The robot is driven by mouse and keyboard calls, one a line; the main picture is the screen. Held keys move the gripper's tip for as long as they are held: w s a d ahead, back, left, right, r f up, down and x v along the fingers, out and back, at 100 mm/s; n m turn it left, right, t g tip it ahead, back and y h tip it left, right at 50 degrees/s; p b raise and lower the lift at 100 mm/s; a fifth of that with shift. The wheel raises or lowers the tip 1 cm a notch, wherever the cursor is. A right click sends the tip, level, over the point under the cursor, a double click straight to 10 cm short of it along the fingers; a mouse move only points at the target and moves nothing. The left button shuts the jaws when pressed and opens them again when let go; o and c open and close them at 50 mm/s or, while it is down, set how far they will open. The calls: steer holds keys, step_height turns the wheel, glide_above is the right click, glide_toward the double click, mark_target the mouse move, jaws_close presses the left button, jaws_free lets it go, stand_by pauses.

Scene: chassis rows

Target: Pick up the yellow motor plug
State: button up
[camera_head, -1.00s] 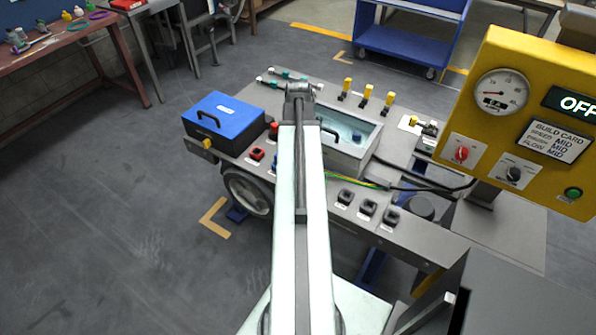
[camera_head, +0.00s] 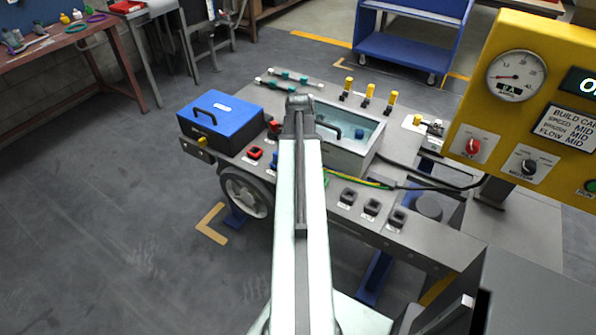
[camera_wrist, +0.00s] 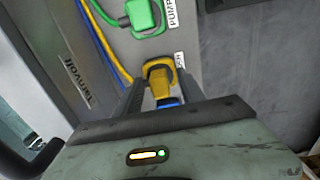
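The yellow motor plug (camera_wrist: 159,74) shows in the wrist view, at the end of a yellow cable beside a partly hidden label. A blue part (camera_wrist: 169,102) lies just below it, partly covered by my gripper. My gripper (camera_wrist: 161,84) has one dark finger on each side of the yellow plug, and the fingers stand apart. I cannot make out firm contact on the plug. In the head view my arm hides the gripper and the yellow plug.
A green plug (camera_wrist: 140,16) sits close above the yellow one, by the pump label. In the head view, a blue box (camera_head: 221,120), an open grey bin (camera_head: 349,150) and black sockets (camera_head: 372,207) stand on the bench. A yellow control panel (camera_head: 500,130) rises at the right.

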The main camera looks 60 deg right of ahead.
jaws_close()
step_height(320, 180, up, 10)
steer(key=p, duration=1)
steer(key=shift+r, duration=0.15)
